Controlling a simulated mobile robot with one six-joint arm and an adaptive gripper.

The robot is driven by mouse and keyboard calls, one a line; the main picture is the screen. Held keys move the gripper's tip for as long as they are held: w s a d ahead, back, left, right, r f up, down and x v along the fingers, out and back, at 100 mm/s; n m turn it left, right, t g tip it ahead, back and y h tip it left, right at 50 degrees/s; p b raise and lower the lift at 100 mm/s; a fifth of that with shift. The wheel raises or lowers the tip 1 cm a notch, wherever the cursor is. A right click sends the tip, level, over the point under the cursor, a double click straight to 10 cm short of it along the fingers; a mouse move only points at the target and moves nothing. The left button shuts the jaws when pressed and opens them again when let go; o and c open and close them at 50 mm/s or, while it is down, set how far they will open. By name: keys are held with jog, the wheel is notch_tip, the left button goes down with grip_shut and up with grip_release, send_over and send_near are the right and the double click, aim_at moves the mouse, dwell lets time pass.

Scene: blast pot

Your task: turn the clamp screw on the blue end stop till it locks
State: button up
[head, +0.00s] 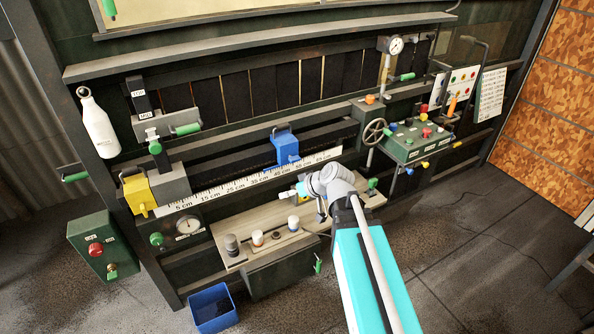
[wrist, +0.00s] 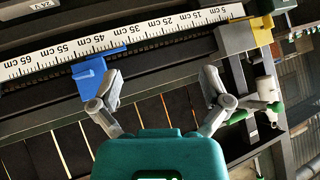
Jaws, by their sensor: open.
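The blue end stop (head: 286,147) sits on the dark rail just behind the white centimetre scale (head: 250,181), right of the rail's middle. It also shows in the wrist view (wrist: 90,78), left of my fingers. I cannot make out its clamp screw in either view. My gripper (wrist: 161,86) is open and empty, its fingers wide apart. In the wrist view the left finger is beside the blue stop, with no clear contact. In the head view my arm reaches in from the lower right and mostly hides the gripper, below and right of the stop.
A yellow block (head: 138,194) stands at the rail's left end, near a grey block with a green handle. A wooden shelf (head: 262,238) with several knobs lies below the scale. A handwheel (head: 375,132) and a green control box (head: 415,142) are at right.

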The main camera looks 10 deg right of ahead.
jog(key=w+d+f+m+t+h+b, duration=0.1)
jog(key=w+d+f+t+b, duration=0.5)
jog(key=b, duration=1.1)
jog(key=w+d+t, duration=0.3)
jog(key=w+t, duration=0.1)
jog(key=w, duration=0.1)
jog(key=shift+w+f+m+b, duration=0.2)
jog(key=shift+f+m+b, duration=0.1)
jog(key=shift+f+b, duration=0.1)
jog(key=shift+w, duration=0.1)
